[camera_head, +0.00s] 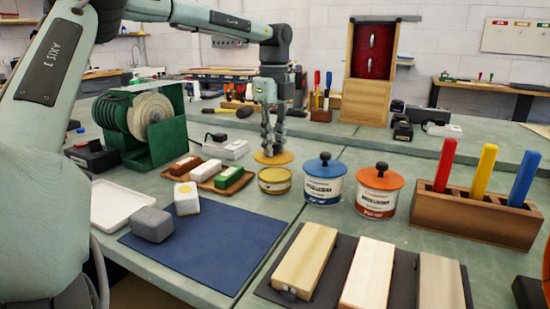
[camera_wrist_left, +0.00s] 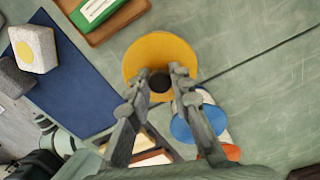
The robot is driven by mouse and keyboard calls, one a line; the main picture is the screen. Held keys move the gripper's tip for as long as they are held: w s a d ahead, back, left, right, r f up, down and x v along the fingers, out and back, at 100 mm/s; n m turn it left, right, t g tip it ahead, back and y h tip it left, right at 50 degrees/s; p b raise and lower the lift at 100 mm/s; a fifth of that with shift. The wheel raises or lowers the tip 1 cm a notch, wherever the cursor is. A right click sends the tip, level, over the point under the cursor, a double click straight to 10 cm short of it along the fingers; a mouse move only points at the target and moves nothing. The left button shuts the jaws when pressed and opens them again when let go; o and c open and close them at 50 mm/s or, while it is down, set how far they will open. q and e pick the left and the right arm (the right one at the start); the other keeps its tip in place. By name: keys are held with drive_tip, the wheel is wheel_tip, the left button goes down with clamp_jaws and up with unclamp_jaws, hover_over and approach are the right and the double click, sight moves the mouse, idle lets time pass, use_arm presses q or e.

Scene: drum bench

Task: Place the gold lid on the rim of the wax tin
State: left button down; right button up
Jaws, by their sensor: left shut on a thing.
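My left gripper (camera_head: 268,150) points down and is shut on the dark knob (camera_wrist_left: 160,82) of the gold lid. The lid (camera_head: 284,158) is a flat gold disc, held roughly level; it also shows in the left wrist view (camera_wrist_left: 158,49). The wax tin (camera_head: 275,181) is a short round yellow tin on the bench. In the head view it appears just below the lid, with a small gap between them. I cannot tell how much of that gap is height. The tin cannot be made out in the left wrist view. My right gripper is not in view.
A blue-lidded can (camera_head: 324,180) and an orange-lidded can (camera_head: 379,190) stand right of the tin. A wooden tray (camera_head: 234,186) with blocks lies to its left. A blue mat (camera_head: 215,245) and a dark mat with wooden blocks (camera_head: 305,259) lie in front.

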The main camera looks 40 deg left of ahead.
sight(275, 150)
use_arm(q)
drive_tip(key=shift+d+f, duration=0.15)
drive_tip(key=shift+f, duration=0.4)
wheel_tip(275, 150, down, 3)
drive_tip(key=shift+w+f+p, duration=0.1)
drive_tip(key=shift+p, duration=0.2)
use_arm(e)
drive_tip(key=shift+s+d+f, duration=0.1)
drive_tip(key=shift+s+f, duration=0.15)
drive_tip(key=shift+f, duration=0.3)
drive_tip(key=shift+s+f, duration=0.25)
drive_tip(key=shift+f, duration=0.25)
use_arm(q)
drive_tip(key=c, duration=1.4)
unclamp_jaws()
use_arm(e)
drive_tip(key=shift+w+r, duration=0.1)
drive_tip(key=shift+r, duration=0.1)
use_arm(q)
drive_tip(key=shift+o, duration=0.2)
drive_tip(key=shift+r, duration=0.4)
wheel_tip(275, 150, up, 11)
drive_tip(key=shift+f, duration=0.2)
drive_tip(key=shift+r, duration=0.4)
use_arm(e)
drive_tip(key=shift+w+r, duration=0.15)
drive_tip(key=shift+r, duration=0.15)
